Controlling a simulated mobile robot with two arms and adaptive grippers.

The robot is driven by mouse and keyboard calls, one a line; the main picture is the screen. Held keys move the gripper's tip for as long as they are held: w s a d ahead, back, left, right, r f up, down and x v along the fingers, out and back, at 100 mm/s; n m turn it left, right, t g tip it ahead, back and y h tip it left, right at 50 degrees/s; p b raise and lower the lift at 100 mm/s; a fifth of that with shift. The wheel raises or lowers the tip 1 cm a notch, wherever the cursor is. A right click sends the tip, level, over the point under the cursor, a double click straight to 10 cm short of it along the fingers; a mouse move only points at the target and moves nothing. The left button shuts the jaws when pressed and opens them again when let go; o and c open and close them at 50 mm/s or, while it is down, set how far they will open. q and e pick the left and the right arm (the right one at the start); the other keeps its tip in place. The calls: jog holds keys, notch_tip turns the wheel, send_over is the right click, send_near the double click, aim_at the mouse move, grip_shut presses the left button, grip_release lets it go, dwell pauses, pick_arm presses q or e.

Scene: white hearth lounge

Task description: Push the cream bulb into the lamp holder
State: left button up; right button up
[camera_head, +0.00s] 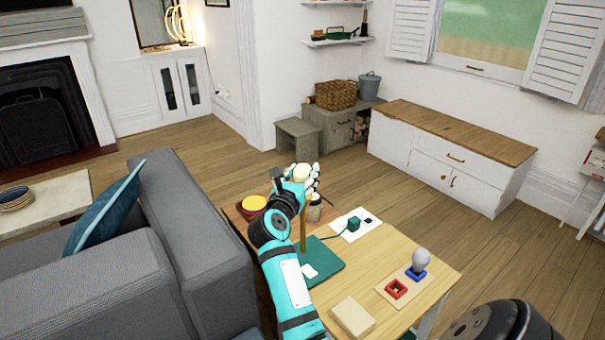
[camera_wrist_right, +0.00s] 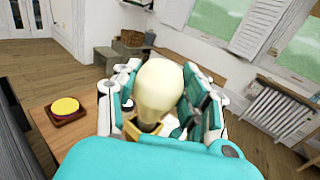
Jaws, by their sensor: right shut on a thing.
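The cream bulb (camera_wrist_right: 160,88) is gripped between the fingers of my right gripper (camera_wrist_right: 158,100); it also shows small at the fingertips in the head view (camera_head: 301,173). My right gripper (camera_head: 300,184) is over the table, at the top of the lamp's wooden stem (camera_head: 303,231). The stem rises from a flat green base (camera_head: 325,263). In the wrist view a tan collar (camera_wrist_right: 143,134) shows just under the bulb. The gripper hides most of the holder, so I cannot tell how far in the bulb sits. My left gripper is not in view.
A grey sofa (camera_head: 190,235) adjoins the left.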

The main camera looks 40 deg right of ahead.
jog(key=shift+f, duration=0.15)
jog(key=o, duration=1.2)
